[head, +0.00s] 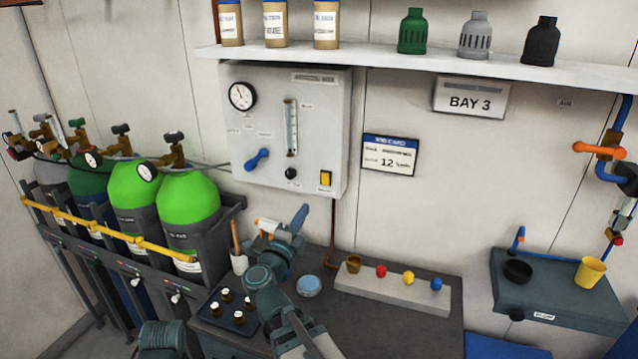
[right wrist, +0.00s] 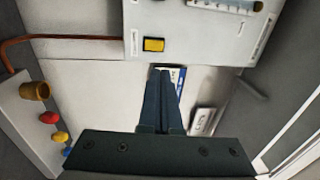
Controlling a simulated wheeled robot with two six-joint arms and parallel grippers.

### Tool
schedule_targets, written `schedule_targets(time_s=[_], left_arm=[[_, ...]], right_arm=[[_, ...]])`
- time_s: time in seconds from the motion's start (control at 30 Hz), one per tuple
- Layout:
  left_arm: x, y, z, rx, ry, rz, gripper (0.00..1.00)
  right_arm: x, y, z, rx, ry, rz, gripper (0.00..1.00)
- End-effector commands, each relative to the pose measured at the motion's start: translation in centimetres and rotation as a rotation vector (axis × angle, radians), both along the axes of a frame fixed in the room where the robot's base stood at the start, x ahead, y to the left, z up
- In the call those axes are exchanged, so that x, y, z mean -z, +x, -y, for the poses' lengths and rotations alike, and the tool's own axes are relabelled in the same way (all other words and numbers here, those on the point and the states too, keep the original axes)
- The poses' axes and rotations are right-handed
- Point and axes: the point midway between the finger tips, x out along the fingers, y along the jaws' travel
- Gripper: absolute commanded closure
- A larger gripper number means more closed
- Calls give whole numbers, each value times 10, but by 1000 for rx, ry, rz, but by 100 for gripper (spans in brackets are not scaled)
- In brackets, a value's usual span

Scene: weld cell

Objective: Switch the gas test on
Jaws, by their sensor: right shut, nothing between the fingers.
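The grey gas panel (head: 240,150) hangs on the back wall. It carries a round gauge, a flow tube, a blue lever (head: 257,159), a black knob (head: 291,173) and a yellow rocker switch (head: 325,179) at its lower right. The switch also shows in the right wrist view (right wrist: 153,45), on the panel's edge (right wrist: 190,48). I cannot tell which way the rocker is set. My right gripper (head: 303,212) is shut and empty, below and left of the switch in the head view, apart from it. Its shut fingers (right wrist: 163,80) show in the right wrist view. My left gripper is out of view.
Gas cylinders (head: 187,205) stand in a rack at left. The dark bench (head: 375,325) below holds a block (head: 345,283) with coloured knobs, a vial tray (head: 215,318) and a white cup (head: 239,263). A shelf (head: 400,62) runs above the panel.

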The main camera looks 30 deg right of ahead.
Motion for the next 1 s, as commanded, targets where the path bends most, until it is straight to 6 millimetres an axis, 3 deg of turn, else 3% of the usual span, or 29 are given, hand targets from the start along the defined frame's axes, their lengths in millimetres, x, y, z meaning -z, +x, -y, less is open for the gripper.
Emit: schedule_targets(time_s=[0.23,0.7,1.0], left_arm=[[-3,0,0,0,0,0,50],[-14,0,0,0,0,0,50],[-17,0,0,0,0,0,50]], right_arm=[[-3,14,14,1,-1,0,100],[-15,74,83,1,-1,0,100],[-17,90,103,-2,-2,-1,100]])
